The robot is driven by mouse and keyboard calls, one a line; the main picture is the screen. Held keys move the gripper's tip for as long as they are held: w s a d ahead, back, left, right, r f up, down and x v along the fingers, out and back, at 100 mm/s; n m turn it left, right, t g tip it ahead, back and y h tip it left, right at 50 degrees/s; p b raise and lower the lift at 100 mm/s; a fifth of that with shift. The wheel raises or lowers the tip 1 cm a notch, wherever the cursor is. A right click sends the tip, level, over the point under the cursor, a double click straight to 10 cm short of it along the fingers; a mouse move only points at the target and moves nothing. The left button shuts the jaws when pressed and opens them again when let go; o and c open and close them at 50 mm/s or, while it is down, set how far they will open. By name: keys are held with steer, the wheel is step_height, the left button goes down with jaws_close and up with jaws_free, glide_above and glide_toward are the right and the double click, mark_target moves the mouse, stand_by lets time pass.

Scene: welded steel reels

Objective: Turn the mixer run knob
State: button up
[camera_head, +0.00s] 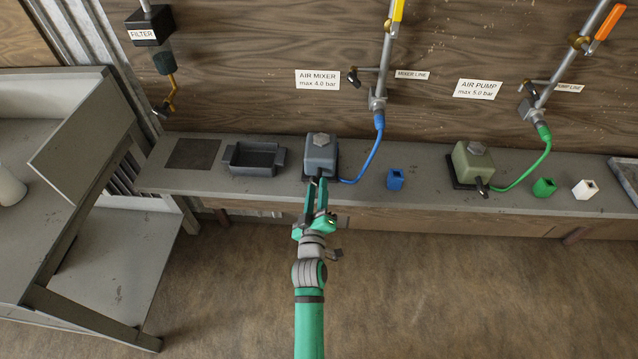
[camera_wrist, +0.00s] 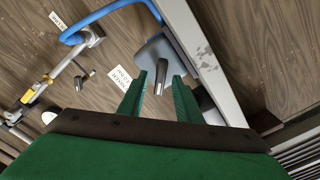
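The air mixer (camera_head: 320,152) is a blue-grey box on the bench with a hexagonal fitting on top and a blue hose at its right. It also shows in the wrist view (camera_wrist: 158,47). Its run knob (camera_wrist: 160,78) is a dark grey bar sticking out of the box toward the wrist camera. My gripper (camera_head: 316,187) is in front of the mixer, and its green fingers also show in the wrist view (camera_wrist: 161,88). The fingers are open, one on each side of the knob, with gaps visible. In the head view the fingers largely hide the knob.
A dark open tray (camera_head: 238,160) stands left of the mixer. A blue block (camera_head: 395,179) stands to its right, then the olive air pump (camera_head: 474,163), a green block (camera_head: 544,187) and a white block (camera_head: 585,189). Pipes with valves rise behind. A grey table stands at left.

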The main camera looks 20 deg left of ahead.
steer(key=v, duration=0.8)
steer(key=shift+w, duration=0.15)
steer(key=s+d+f+m+g+h, duration=0.1)
steer(key=s+d+f+m, duration=0.15)
steer(key=s+d, duration=0.45)
steer(key=s+d+f+m+h, duration=0.1)
steer(key=s+d+f+m, duration=0.15)
steer(key=s, duration=0.75)
steer(key=s+d+r+m+h, duration=0.1)
steer(key=s+d+r+m, duration=0.1)
steer(key=s, duration=0.4)
steer(key=s+d+r+m+h, duration=0.1)
steer(key=s+d+r+m, duration=0.1)
steer(key=s, duration=0.4)
steer(key=s+d+r+m+g+h, duration=0.1)
steer(key=s+d+r+m, duration=0.1)
steer(key=s+d+m, duration=0.1)
steer(key=s+d, duration=0.1)
steer(key=s, duration=0.1)
steer(key=shift+s+d, duration=0.35)
steer(key=shift+s, duration=0.05)
